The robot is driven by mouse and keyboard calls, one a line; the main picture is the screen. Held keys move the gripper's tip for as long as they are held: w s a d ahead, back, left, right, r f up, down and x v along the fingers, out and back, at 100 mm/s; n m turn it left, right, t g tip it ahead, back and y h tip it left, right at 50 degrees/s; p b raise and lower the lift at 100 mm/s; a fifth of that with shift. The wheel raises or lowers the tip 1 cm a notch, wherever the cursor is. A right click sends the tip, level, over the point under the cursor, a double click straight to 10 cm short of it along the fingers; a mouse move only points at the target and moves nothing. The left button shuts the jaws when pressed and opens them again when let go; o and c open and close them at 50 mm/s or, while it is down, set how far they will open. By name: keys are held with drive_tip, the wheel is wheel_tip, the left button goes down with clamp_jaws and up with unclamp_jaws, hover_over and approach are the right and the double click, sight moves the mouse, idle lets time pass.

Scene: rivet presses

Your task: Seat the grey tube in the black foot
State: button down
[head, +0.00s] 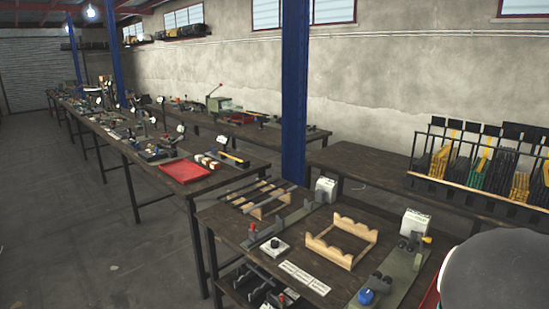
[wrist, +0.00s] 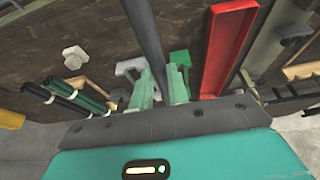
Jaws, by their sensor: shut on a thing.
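In the wrist view my gripper (wrist: 161,86) has its pale green fingers shut on a dark grey tube (wrist: 148,35). The tube runs from between the fingers up past the top edge of the picture, so its far end is out of view. I cannot make out the black foot for certain in either view. My gripper and the held tube do not show in the head view.
In the wrist view a narrow red tray (wrist: 228,45) lies right of the tube, with a green block (wrist: 180,58) between. Black tubes (wrist: 62,96) and green tubes (wrist: 88,92) lie left. The head view shows a wooden cradle (head: 342,241) on the near bench.

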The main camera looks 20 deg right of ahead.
drive_tip(key=w+a+f+n+t+y, duration=0.1)
drive_tip(key=w+a+f+n, duration=0.3)
drive_tip(key=w+a, duration=0.8)
drive_tip(key=w+a+f+n+y, duration=0.1)
drive_tip(key=w+a+f+n, duration=0.3)
drive_tip(key=w+a+f, duration=0.5)
drive_tip(key=w+a+f+n+t+y, duration=0.1)
drive_tip(key=w+a+f+n, duration=0.3)
drive_tip(key=w+a, duration=1.2)
drive_tip(key=a+f+y, duration=0.1)
drive_tip(key=a+f, duration=0.1)
drive_tip(key=a, duration=1)
drive_tip(key=shift+w+f+n+t, duration=0.15)
drive_tip(key=shift+f+n+t, duration=0.15)
drive_tip(key=shift+f, duration=0.1)
drive_tip(key=shift+d, duration=0.1)
